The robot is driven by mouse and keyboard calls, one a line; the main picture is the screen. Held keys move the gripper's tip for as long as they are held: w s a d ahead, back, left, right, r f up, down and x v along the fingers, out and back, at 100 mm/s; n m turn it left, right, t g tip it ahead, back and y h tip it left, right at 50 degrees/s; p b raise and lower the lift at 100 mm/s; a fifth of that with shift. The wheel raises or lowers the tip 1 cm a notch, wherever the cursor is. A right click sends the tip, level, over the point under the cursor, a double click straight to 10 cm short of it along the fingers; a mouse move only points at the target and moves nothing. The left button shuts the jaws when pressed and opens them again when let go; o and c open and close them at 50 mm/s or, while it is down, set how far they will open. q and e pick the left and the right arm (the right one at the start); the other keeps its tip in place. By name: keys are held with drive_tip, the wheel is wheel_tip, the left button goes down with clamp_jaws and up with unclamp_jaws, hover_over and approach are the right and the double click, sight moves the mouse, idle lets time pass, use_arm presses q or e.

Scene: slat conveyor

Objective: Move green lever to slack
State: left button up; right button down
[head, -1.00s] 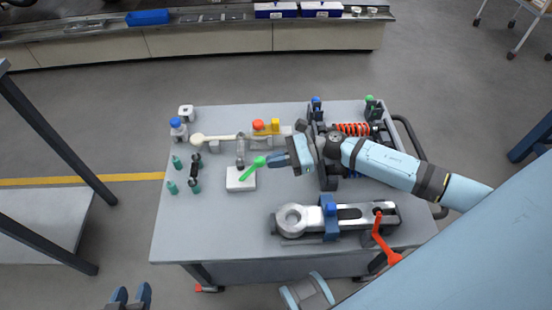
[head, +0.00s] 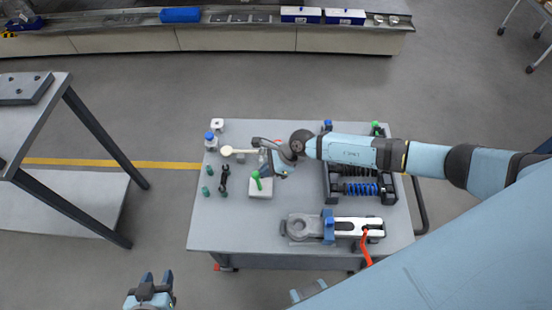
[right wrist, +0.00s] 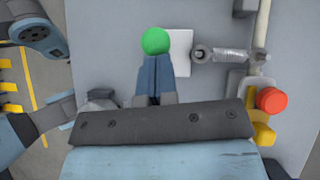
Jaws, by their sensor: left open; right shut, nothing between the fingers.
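The green lever (head: 257,179) stands on a white block (head: 263,194) on the grey table, its ball knob at the far end and leaning slightly left. In the right wrist view the green knob (right wrist: 155,40) shows just beyond my fingertips, over the white block (right wrist: 181,55); its stem is hidden. My right gripper (head: 280,172) is shut and empty, close to the lever's right side. Its closed fingers (right wrist: 155,72) overlap the knob's lower edge in the right wrist view; I cannot tell whether they touch. My left gripper (head: 150,290) is open, off the table at bottom left.
A red knob (right wrist: 271,100) with a yellow part (right wrist: 262,132) lies right of the fingers. A rod and link (right wrist: 225,55) meet the white block. A clamp fixture with a red lever (head: 366,245) is at the front right, a blue spring (head: 360,188) behind it.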

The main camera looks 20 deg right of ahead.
drive_tip(key=a, duration=0.1)
drive_tip(key=w+a+h+p, duration=0.1)
drive_tip(key=g+h+p, duration=0.1)
drive_tip(key=shift+w+a+r, duration=0.2)
drive_tip(key=shift+a+r, duration=0.1)
drive_tip(key=shift+a, duration=0.1)
use_arm(q)
drive_tip(key=shift+r, duration=1.8)
use_arm(e)
drive_tip(key=shift+w+a+f+g+h, duration=0.15)
drive_tip(key=shift+w+a+f+h, duration=0.1)
drive_tip(key=shift+a+h, duration=0.2)
drive_tip(key=shift+w+a+f+g+h, duration=0.1)
drive_tip(key=shift+w+a+h, duration=0.1)
drive_tip(key=shift+a+h, duration=0.25)
drive_tip(key=shift+w+a+f+g+h, duration=0.2)
drive_tip(key=shift+w+a+h, duration=0.1)
drive_tip(key=shift+a, duration=0.25)
drive_tip(key=shift+s, duration=0.1)
drive_tip(key=shift+a, duration=0.1)
